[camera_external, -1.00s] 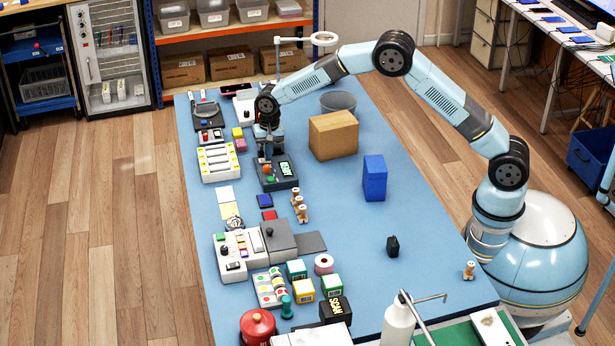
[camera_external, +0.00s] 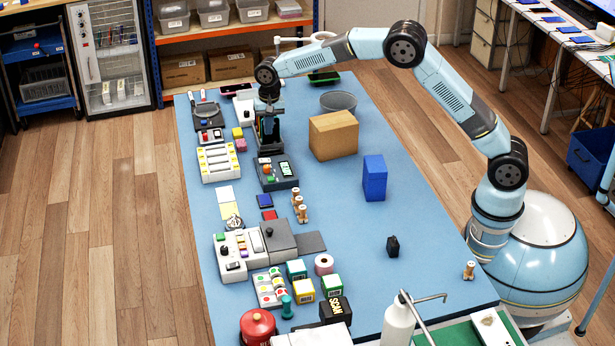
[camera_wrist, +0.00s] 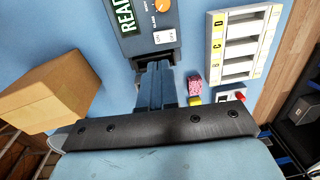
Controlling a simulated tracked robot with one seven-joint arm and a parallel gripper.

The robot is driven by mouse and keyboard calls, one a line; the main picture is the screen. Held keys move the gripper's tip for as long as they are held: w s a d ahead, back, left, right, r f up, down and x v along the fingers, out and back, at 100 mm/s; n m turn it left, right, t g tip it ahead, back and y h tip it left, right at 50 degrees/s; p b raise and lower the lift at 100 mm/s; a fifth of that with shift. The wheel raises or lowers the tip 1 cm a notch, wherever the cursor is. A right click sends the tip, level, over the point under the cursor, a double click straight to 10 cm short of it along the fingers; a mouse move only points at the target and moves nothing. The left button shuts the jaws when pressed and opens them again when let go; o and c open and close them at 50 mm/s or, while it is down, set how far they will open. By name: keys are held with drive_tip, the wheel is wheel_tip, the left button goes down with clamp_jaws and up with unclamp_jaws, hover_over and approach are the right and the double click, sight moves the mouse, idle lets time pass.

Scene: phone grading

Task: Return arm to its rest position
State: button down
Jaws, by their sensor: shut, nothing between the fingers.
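My gripper (camera_external: 268,146) is at the far left part of the blue table, hanging down just behind a dark grey tester box (camera_external: 277,176) with a lit screen and an orange knob. The gripper is shut and empty. In the wrist view the closed fingers (camera_wrist: 155,68) point toward the box (camera_wrist: 150,35), whose screen reads "READ", partly cut off. The fingers appear above the box's near edge; I cannot tell the exact gap. My arm reaches across from its round base at the right, with the elbow raised.
A cardboard-coloured block (camera_external: 333,136) stands right of the gripper, with a grey bin (camera_external: 338,102) behind it. A white slotted rack (camera_external: 219,163) lies to the left, and pink and yellow cubes (camera_external: 240,144) lie nearby. A blue box (camera_external: 374,178) stands mid-table. The table's right middle is mostly clear.

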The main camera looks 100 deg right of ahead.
drive_tip(key=s+a+r+n+t, duration=0.1)
drive_tip(key=s+a+r+n, duration=0.2)
drive_tip(key=s+a+r, duration=0.35)
drive_tip(key=s+a+r+n+t, duration=0.15)
drive_tip(key=s+a+r, duration=0.25)
drive_tip(key=a+r, duration=0.55)
drive_tip(key=s+a+r+n, duration=0.45)
drive_tip(key=a+r, duration=0.25)
drive_tip(key=a, duration=0.2)
drive_tip(key=s+a+r+n+t, duration=0.1)
drive_tip(key=s+a+n, duration=0.1)
drive_tip(key=s+a, duration=0.45)
drive_tip(key=s+a+r+n, duration=0.15)
drive_tip(key=s+a, duration=0.25)
drive_tip(key=s, duration=0.5)
drive_tip(key=s+a+f+n, duration=0.2)
drive_tip(key=s+f, duration=0.1)
drive_tip(key=s, duration=0.3)
drive_tip(key=s+a+f+n+t, duration=0.1)
drive_tip(key=s+a+f+n, duration=0.2)
drive_tip(key=s, duration=0.4)
drive_tip(key=shift+s+a, duration=0.2)
drive_tip(key=shift+s, duration=0.1)
drive_tip(key=c, duration=1.8)
unclamp_jaws()
drive_tip(key=shift+n+t, duration=0.25)
